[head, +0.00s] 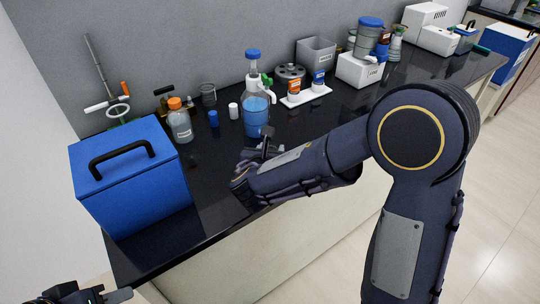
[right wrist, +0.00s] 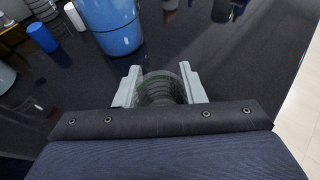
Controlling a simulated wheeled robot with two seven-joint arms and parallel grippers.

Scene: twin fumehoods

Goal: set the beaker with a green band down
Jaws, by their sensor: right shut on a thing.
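The beaker with a green band (right wrist: 160,88) is clear glass, with a faint greenish tint at its rim in the right wrist view. It sits between the two pale fingers of my right gripper (right wrist: 160,92), which is shut on it. In the head view my right gripper (head: 268,147) is low over the front part of the black bench top (head: 225,180); I cannot make out the beaker there. Whether its base touches the bench is hidden. My left gripper (head: 95,296) is at the bottom left corner, partly cut off, away from the beaker.
A bottle of blue liquid (head: 256,117) stands just behind my right gripper. A blue box (head: 130,185) with a black handle is to the left. An orange-capped bottle (head: 180,124), blue cap (head: 213,118) and white cap (head: 233,111) stand behind. Bare bench lies between box and gripper.

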